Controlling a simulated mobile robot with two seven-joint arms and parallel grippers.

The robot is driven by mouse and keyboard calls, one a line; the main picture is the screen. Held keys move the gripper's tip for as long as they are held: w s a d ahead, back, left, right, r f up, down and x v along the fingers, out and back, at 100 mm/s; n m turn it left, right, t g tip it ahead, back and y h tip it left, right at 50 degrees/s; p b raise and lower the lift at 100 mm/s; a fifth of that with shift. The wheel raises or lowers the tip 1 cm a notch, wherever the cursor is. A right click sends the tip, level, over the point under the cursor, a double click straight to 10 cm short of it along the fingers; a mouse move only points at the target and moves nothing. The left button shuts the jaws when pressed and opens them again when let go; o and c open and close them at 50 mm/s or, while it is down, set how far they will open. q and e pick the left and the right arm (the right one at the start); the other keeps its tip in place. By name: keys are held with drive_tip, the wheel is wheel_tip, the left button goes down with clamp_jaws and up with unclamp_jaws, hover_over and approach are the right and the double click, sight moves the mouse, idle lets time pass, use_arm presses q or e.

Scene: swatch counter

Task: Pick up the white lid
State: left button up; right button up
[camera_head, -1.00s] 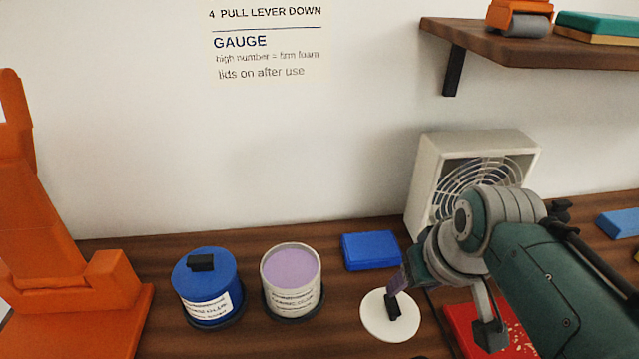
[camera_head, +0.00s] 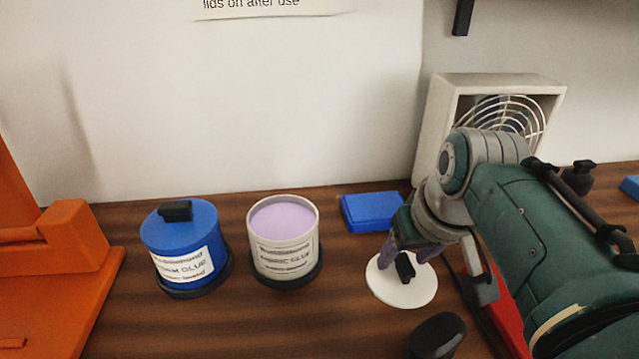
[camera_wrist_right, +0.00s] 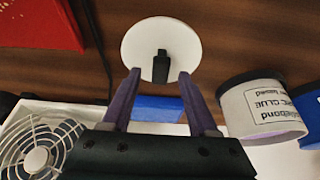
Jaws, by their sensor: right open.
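The white lid (camera_head: 400,286) lies flat on the brown counter, right of the open pot of lilac glue (camera_head: 283,240). It is a round disc with a black block handle (camera_head: 405,267) standing in its middle. My right gripper (camera_head: 402,252) is at the lid from behind, its purple fingers beside the handle in the head view. In the right wrist view the lid (camera_wrist_right: 185,48) lies ahead, and the open fingers (camera_wrist_right: 154,76) point at it with the handle (camera_wrist_right: 160,66) between their tips. My left gripper is out of view.
A blue lidded pot (camera_head: 185,245) stands left of the lilac pot. A blue block (camera_head: 372,211) lies behind the lid, with a white fan (camera_head: 436,130) behind my arm. A red item (camera_head: 500,318) is partly hidden under my arm. An orange machine (camera_head: 65,262) stands far left.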

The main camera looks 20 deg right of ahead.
drive_tip(key=shift+c, duration=0.2)
clamp_jaws()
idle(0.3)
